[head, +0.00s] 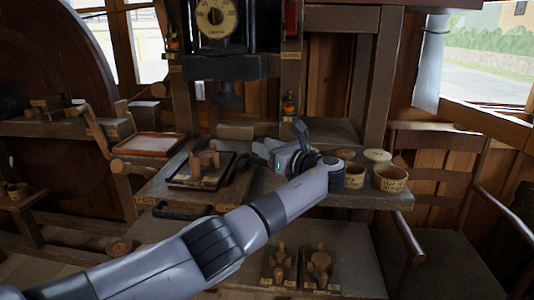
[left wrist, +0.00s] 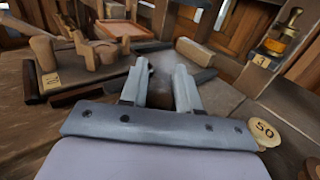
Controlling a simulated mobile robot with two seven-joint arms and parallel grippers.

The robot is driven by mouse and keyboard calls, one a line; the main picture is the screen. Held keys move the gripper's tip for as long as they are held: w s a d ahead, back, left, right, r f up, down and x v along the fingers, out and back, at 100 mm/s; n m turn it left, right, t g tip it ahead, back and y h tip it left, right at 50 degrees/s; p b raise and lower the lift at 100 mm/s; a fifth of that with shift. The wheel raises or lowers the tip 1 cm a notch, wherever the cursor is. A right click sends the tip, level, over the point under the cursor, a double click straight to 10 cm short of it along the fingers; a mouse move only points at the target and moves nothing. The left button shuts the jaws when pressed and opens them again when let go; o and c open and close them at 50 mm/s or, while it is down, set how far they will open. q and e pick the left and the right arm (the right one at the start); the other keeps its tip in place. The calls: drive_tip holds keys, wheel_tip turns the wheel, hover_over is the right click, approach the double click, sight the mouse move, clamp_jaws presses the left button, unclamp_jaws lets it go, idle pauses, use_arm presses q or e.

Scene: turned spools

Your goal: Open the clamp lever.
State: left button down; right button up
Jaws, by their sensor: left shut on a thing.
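Left of the gripper is a dark tray (head: 178,182) with upright wooden pegs (head: 205,160) on a block; these pegs (left wrist: 88,50) also show at left in the left wrist view. My right gripper is not in view.
Labelled cups (head: 390,179) stand right of my wrist on the bench. An orange-brown tray (head: 148,144) lies at back left. An amber bottle (head: 290,105) stands behind the gripper. Wooden fixtures (head: 320,265) sit on the lower shelf. A chair (head: 440,240) is at right.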

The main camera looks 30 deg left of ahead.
use_arm(q)
drive_tip(key=shift+w+n+g+b, duration=0.25)
drive_tip(key=shift+n+g+b, duration=0.15)
drive_tip(key=shift+g+b, duration=0.25)
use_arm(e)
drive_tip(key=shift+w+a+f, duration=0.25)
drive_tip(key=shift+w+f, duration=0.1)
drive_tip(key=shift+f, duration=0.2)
use_arm(q)
drive_tip(key=shift+g, duration=0.25)
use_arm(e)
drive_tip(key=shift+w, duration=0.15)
use_arm(q)
drive_tip(key=c, duration=0.9)
unclamp_jaws()
drive_tip(key=shift+w, duration=0.1)
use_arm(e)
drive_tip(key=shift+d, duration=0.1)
use_arm(q)
drive_tip(key=s+d, duration=0.1)
drive_tip(key=d, duration=0.6)
drive_tip(key=shift+s+b, duration=0.2)
drive_tip(key=shift+b, duration=0.2)
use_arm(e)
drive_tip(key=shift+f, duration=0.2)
